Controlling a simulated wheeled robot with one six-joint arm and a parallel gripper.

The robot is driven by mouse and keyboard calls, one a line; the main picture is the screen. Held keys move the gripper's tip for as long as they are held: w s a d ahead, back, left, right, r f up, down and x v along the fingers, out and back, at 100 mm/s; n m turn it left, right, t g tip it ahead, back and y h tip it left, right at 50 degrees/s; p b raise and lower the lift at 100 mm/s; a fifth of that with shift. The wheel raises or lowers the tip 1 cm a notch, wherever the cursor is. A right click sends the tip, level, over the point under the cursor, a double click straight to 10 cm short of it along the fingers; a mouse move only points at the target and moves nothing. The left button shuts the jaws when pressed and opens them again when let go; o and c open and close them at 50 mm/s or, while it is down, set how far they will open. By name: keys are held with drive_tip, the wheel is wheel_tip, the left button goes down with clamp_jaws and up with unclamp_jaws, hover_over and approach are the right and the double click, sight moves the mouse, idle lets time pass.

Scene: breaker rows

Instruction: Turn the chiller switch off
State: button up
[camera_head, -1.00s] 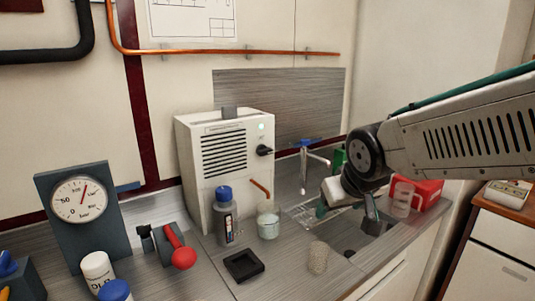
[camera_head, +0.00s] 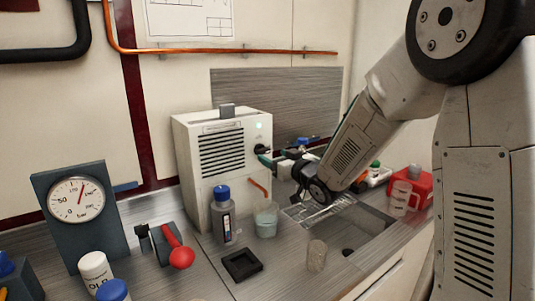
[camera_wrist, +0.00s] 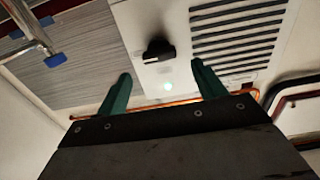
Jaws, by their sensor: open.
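The chiller is a white box (camera_head: 186,150) with dark vent slots, standing on the counter. In the head view the switch (camera_head: 260,148) is partly covered by my gripper. A pale green lamp (camera_wrist: 167,86) is lit beside the switch. My gripper (camera_wrist: 161,70) is open, with green fingers spread to either side of the switch and nothing between them. It also shows in the head view (camera_head: 270,155), close to the chiller front; contact cannot be told.
A blue-capped bottle (camera_head: 222,220) and a beaker (camera_head: 265,222) stand before the chiller. A metal tap (camera_wrist: 30,35) is near my gripper. A sink (camera_head: 350,250), a red box (camera_head: 420,182) and a gauge (camera_head: 76,200) flank it.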

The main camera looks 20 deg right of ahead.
sight(264, 153)
drive_tip(key=shift+x, duration=2.35)
drive_tip(key=c, duration=1)
drive_tip(key=n, duration=0.4)
drive_tip(key=shift+n, duration=0.3)
drive_tip(key=n, duration=0.4)
drive_tip(key=shift+s+a+f+n, duration=0.1)
drive_tip(key=shift+n, duration=0.2)
drive_tip(key=n, duration=0.4)
drive_tip(key=shift+f+n, duration=0.1)
drive_tip(key=shift+n, duration=0.2)
drive_tip(key=shift+f+n, duration=0.1)
drive_tip(key=shift+n, duration=2)
drive_tip(key=shift+o, duration=0.2)
